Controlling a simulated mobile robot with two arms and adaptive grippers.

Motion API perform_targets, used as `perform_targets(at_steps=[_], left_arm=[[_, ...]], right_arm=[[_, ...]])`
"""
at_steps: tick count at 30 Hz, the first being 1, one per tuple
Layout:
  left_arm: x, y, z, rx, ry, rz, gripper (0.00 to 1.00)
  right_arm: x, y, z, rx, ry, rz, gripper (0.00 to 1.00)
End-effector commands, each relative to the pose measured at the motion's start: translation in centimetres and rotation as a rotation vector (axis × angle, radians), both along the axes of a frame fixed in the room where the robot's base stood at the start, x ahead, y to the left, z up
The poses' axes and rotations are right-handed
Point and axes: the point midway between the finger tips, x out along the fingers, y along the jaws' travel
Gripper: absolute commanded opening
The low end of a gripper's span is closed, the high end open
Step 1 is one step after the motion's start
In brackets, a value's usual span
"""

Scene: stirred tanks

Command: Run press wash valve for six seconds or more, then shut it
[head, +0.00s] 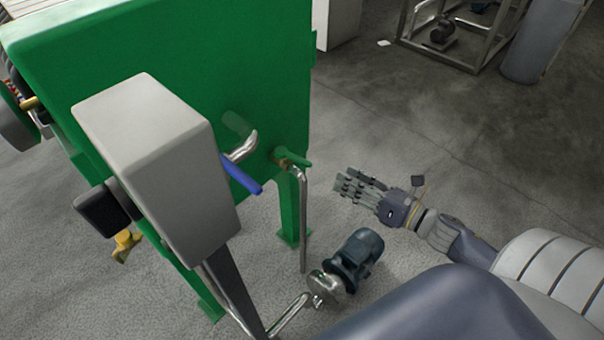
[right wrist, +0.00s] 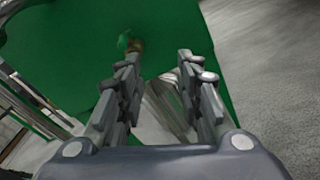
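The green press (head: 200,50) stands at the left of the head view. On its near side are a valve with a blue lever (head: 243,177) and, to its right, a valve with a green handle (head: 292,158) above a thin down pipe. A yellow-handled valve (head: 127,245) shows lower left. I cannot tell which one is the wash valve. My right gripper (head: 345,187) is to the right of the green handle, apart from it, open and empty. In the right wrist view its fingers (right wrist: 162,68) are spread, with a green handle (right wrist: 124,42) beyond them. My left gripper is not in view.
A grey box (head: 150,150) on a post stands in front of the press and hides part of it. A dark motor with a pump (head: 352,262) sits on the floor below my right gripper. A metal frame (head: 460,35) stands at the back right. The floor between is clear.

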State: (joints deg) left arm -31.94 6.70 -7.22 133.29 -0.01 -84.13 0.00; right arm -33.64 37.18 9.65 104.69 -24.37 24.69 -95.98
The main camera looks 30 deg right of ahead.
Motion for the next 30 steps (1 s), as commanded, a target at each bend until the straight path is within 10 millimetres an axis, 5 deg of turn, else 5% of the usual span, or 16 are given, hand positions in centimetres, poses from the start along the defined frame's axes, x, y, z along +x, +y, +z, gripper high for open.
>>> perform_targets(at_steps=[11,30], left_arm=[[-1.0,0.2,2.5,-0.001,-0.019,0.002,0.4],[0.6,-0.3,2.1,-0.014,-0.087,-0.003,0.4]], right_arm=[[0.1,3.7,3.3,-0.199,-0.179,0.14,0.33],[7.7,8.1,3.3,-0.195,-0.175,0.137,0.33]])
